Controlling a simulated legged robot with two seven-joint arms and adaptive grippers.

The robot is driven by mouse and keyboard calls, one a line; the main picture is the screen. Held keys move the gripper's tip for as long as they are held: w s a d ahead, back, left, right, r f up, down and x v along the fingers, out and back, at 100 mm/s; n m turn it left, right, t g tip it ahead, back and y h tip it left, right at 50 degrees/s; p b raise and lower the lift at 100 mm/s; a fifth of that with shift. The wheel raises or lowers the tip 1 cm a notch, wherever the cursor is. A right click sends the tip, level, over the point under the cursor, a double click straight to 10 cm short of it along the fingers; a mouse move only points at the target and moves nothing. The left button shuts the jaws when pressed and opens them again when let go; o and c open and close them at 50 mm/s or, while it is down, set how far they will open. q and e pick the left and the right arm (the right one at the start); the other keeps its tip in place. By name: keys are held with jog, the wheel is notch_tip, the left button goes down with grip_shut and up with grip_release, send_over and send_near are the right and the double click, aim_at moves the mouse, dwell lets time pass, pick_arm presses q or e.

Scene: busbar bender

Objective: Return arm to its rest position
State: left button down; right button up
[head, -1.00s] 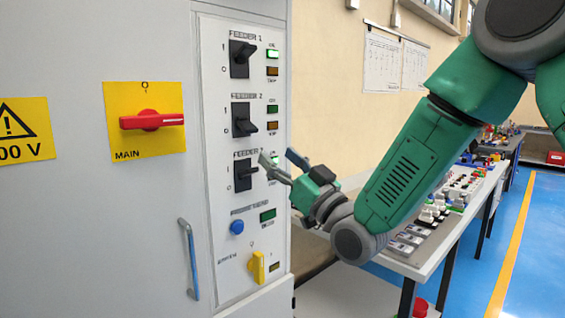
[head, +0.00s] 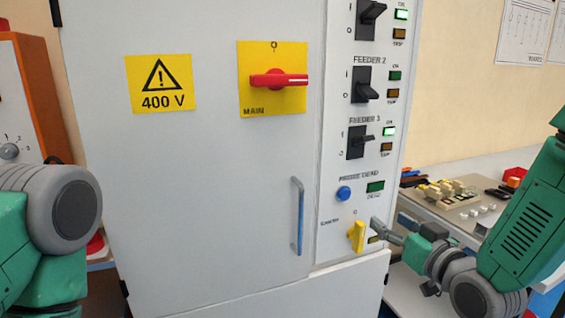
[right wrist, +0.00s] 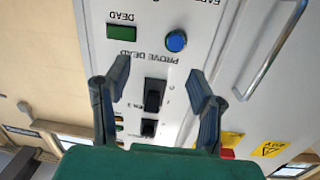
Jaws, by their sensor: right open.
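My right gripper (head: 398,232) is open and empty in the head view. It is low in front of the control panel (head: 338,150), just right of the yellow rotary switch (head: 356,236); I cannot tell if they touch. In the right wrist view its two fingers (right wrist: 160,85) are spread apart, with panel switches showing between them. The Feeder 3 switch (head: 357,142) is above the gripper, and its green lamp (head: 389,131) is lit. My left arm shows at the left edge of the head view; its gripper is out of view.
The grey cabinet door has a red main switch (head: 279,80) and a protruding blue handle (head: 298,215). A bench with parts (head: 455,195) stands at the right, behind my right arm. An orange cabinet (head: 35,90) is at the far left.

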jog(key=s+d+f+m+g+h, duration=0.1)
jog(key=s+f+g, duration=0.3)
jog(key=s+f, duration=0.55)
jog(key=s+d+f+g+h, duration=0.15)
jog(key=s+f+g, duration=0.3)
jog(key=f, duration=0.95)
jog(key=s+d+f+g+h, duration=0.1)
jog(key=s+f+g, duration=0.3)
jog(key=s, duration=0.7)
jog(key=s+d+f+g+h, duration=0.1)
jog(key=s+f+g, duration=0.2)
jog(key=s+f, duration=0.3)
jog(key=s, duration=0.5)
jog(key=shift+s+d+f+m+g, duration=0.2)
jog(key=shift+s+d+m+g, duration=0.1)
jog(key=shift+s+m+g, duration=0.1)
jog(key=shift+w, duration=0.2)
